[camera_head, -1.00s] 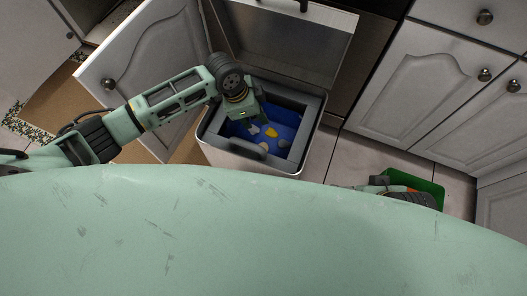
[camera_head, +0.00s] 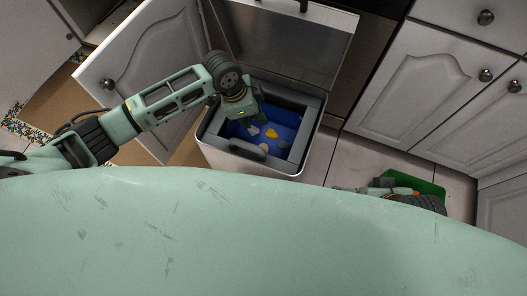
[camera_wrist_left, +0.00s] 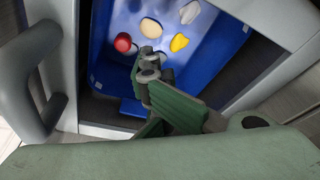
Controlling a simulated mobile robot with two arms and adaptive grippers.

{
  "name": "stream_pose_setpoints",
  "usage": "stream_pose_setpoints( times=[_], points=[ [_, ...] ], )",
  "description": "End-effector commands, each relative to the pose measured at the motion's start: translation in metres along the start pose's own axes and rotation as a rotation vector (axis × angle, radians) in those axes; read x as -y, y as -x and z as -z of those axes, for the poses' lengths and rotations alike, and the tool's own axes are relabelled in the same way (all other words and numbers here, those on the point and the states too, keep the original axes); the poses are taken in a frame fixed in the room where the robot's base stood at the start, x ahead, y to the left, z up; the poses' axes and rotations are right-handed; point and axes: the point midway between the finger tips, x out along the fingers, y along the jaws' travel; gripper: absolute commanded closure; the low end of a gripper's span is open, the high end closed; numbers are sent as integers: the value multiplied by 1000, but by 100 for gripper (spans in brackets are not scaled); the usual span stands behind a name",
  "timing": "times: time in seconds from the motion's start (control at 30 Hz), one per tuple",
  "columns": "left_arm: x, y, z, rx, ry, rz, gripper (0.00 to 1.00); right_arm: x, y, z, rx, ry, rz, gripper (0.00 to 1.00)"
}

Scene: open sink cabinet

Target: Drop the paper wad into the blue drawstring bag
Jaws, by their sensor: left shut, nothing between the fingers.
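The blue drawstring bag (camera_head: 287,117) lines an open bin, and its blue walls also show in the left wrist view (camera_wrist_left: 103,45). A pale grey-white crumpled piece (camera_head: 253,130), perhaps the paper wad, lies inside the bag; it also shows in the left wrist view (camera_wrist_left: 189,12). My left gripper (camera_head: 262,117) reaches over the bin opening from the upper left. In the left wrist view its fingers (camera_wrist_left: 149,66) are together and empty above the bag's contents.
A yellow piece (camera_head: 271,133), a beige rounded piece (camera_head: 263,148) and a red ball (camera_wrist_left: 123,42) also lie in the bag. The bin (camera_head: 235,160) has a grey rim and raised lid (camera_head: 290,40). An open cabinet door (camera_head: 150,75) stands left; a green container (camera_head: 430,188) sits right.

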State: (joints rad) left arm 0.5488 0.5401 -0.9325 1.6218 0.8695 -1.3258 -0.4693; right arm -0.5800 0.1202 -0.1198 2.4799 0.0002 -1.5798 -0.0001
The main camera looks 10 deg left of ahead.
Motion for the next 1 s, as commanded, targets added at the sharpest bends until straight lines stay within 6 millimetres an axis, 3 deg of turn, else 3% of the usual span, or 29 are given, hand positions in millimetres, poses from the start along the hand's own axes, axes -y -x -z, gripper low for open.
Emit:
stream_pose_setpoints(
  times=[0.3,0.5,0.7,1.0],
  points=[
    [1,67,0,-2,-3,5,100,0,0,0,0,0,0,0],
    [1,98,0,-2,-2,3,100,0,0,0,0,0,0,0],
    [0,109,0,0,-2,2,100,0,0,0,0,0,0,0],
    [0,110,0,-1,-1,2,100,0,0,0,0,0,0,0]
  ],
)
